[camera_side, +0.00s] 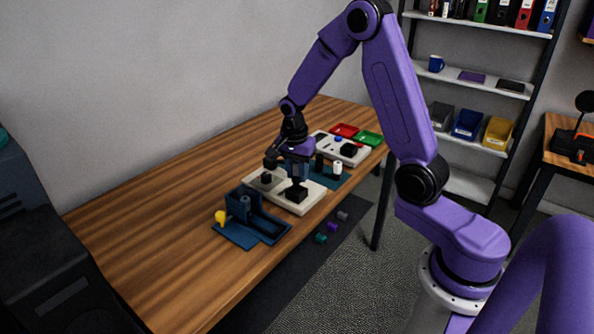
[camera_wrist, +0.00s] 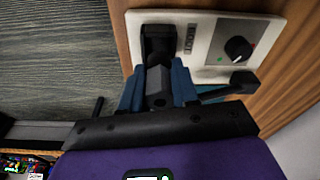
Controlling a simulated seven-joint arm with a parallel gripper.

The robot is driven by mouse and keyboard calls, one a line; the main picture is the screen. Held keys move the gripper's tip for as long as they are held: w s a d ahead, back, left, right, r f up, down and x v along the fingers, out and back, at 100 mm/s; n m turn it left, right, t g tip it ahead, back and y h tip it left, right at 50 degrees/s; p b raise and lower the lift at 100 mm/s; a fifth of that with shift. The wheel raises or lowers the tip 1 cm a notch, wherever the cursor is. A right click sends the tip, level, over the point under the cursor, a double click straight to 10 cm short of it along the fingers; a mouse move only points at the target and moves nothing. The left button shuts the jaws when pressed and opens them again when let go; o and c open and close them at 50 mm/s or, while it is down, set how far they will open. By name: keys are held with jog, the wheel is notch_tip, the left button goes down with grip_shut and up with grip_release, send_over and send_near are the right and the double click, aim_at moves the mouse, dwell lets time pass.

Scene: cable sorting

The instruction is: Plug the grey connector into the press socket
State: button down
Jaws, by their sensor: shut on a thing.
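My gripper (camera_side: 299,170) is shut on a grey connector, whose grey body (camera_wrist: 158,88) shows between the two blue fingers in the wrist view. The fingers point at a black socket block (camera_wrist: 159,42) on a white panel (camera_wrist: 205,28). In the side view my gripper is low over this white panel (camera_side: 310,204), just above and behind the black block (camera_side: 296,194). In the wrist view the connector's front end overlaps the near edge of the block. I cannot tell whether they touch or the connector is inside.
The panel carries a black dial (camera_wrist: 238,48). A blue fixture (camera_side: 262,226) with a yellow knob (camera_side: 220,216) stands in front. A blue mat (camera_side: 330,181) with a white cylinder (camera_side: 337,167) lies behind. A second white panel (camera_side: 325,146), red tray (camera_side: 344,130) and green tray (camera_side: 369,138) lie farther back.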

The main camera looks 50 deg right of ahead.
aim_at(297, 180)
jog(key=shift+f, duration=1.55)
dwell(1.0)
jog(key=shift+c, duration=1.4)
grip_release()
jog(key=shift+r, duration=0.1)
jog(key=shift+r, duration=3.45)
